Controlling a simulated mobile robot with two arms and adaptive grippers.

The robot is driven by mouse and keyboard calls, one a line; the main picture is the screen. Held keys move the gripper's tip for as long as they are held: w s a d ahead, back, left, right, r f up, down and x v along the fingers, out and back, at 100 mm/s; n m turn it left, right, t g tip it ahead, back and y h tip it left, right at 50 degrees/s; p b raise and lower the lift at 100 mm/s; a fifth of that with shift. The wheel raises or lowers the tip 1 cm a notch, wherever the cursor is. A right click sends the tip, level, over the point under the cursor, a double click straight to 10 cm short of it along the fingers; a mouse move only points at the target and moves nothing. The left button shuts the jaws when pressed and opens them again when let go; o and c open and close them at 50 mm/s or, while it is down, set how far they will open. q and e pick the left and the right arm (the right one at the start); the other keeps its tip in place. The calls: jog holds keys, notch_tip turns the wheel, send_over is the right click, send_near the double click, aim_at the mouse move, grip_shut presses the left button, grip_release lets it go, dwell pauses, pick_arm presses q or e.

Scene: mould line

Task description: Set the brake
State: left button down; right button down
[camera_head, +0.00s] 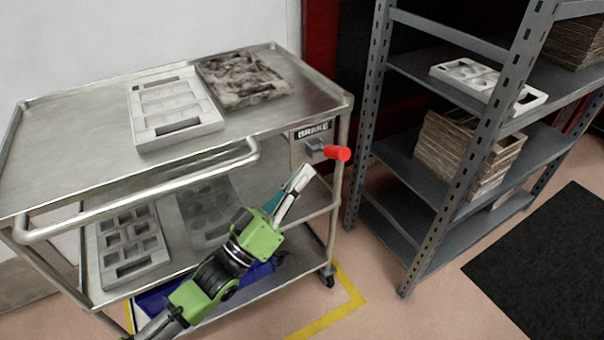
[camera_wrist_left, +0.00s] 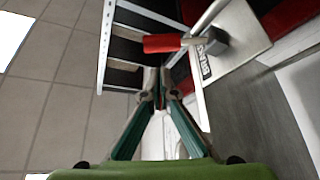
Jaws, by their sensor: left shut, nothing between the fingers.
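The brake is a red-tipped lever (camera_head: 337,153) on a grey bracket at the cart's front right corner, beside a plate marked BRAKE (camera_head: 313,132). Its red grip sticks out to the right in the head view. In the left wrist view the red handle (camera_wrist_left: 163,44) lies across the picture just beyond the fingertips, with the BRAKE label (camera_wrist_left: 205,66) to its right. My left gripper (camera_head: 302,178) is below and left of the red grip, apart from it. Its fingers (camera_wrist_left: 161,88) are shut with nothing between them. My right gripper is not in view.

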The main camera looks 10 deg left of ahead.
aim_at(332, 154)
pick_arm(q)
jog(key=x, duration=0.7)
jog(key=shift+r, duration=0.1)
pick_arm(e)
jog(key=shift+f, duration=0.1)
